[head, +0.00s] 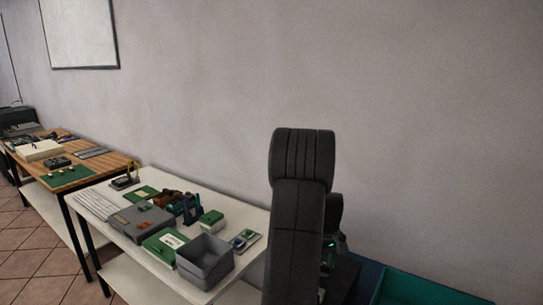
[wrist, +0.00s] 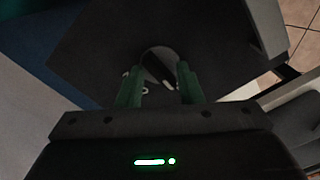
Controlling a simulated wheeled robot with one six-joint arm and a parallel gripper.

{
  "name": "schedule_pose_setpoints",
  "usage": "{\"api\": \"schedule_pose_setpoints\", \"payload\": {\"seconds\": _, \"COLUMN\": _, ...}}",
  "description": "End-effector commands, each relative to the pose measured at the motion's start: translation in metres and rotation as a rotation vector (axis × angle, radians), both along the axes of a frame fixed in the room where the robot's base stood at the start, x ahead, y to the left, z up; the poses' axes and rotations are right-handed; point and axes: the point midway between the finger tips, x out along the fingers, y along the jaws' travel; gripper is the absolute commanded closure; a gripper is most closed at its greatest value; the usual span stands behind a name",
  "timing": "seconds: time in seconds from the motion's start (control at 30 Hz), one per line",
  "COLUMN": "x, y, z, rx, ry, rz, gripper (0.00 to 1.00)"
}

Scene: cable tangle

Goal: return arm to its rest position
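My arm (head: 297,215) stands upright at the centre right of the head view, folded close to my body, with its dark links hiding part of the white table. In the wrist view, my gripper (wrist: 158,84) points down over a dark surface. Its two green fingers are apart, with nothing seen held between them. A small green light of the wrist shows behind the arm in the head view, but the fingers cannot be made out there.
A white table (head: 98,214) with grey bins (head: 206,262), green boxes and small parts stands left of my arm. A wooden table (head: 106,164) is farther left. A teal container (head: 425,288) is at the lower right. The wall behind is bare except for a whiteboard (head: 80,32).

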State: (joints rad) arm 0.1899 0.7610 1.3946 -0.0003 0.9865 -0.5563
Motion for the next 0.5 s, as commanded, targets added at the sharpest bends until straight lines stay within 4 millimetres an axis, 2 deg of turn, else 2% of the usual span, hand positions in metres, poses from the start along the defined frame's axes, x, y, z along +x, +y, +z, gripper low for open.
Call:
{"api": "schedule_pose_setpoints", "payload": {"seconds": 0.3, "x": 0.0000, "y": 0.0000, "z": 0.0010, "rx": 0.000, "ry": 0.000, "rz": -0.223, "gripper": 0.67}}
{"api": "schedule_pose_setpoints", "payload": {"seconds": 0.5, "x": 0.0000, "y": 0.0000, "z": 0.0003, "rx": 0.000, "ry": 0.000, "rz": -0.293, "gripper": 0.67}}
